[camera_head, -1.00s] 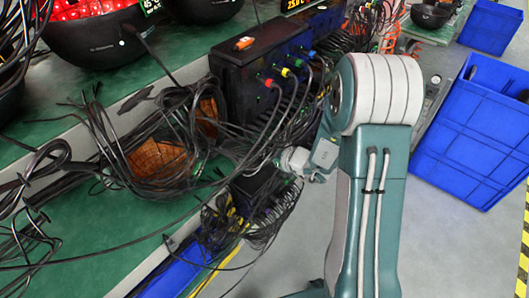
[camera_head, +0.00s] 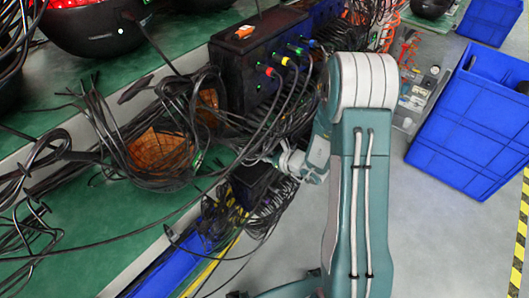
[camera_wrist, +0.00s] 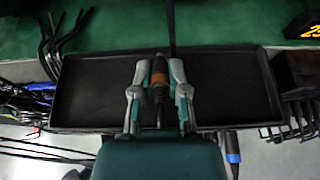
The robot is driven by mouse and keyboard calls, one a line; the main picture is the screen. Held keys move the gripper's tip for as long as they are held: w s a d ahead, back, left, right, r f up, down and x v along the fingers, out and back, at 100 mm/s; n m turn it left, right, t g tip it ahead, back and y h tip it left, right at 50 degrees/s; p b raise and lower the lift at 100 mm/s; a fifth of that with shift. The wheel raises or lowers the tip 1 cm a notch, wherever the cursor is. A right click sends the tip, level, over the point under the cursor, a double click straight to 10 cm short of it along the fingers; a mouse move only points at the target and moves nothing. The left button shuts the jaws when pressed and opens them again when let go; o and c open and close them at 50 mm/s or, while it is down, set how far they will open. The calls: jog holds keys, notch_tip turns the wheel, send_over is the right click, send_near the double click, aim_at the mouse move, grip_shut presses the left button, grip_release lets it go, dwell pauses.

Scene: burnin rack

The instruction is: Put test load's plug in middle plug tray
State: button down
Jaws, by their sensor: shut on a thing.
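In the wrist view, the plug (camera_wrist: 158,82) is a dark piece with an orange-brown band. My gripper (camera_wrist: 159,72) is shut on it, one finger on each side. A long, shallow black tray (camera_wrist: 95,90) lies below the plug, which is over its middle; I cannot tell whether they touch. A dark cable or strap runs behind the plug across the tray's far edge. In the head view, my gripper (camera_head: 277,161) is beside the rack's front edge, below a black box (camera_head: 232,75) with coloured connectors; the plug cannot be made out there.
Tangled black cables (camera_head: 135,150) hang along the green shelves. In the wrist view, slotted black holders with cables flank the tray, and a blue-banded connector (camera_wrist: 232,150) hangs near its front edge. A blue crate (camera_head: 470,130) stands on the floor at right. Grey floor is free before it.

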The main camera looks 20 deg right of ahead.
jog(key=c, duration=0.6)
grip_release()
jog(key=shift+o, duration=0.2)
jog(key=v, duration=1.2)
jog(key=shift+d+f, duration=0.1)
jog(key=shift+f, duration=0.05)
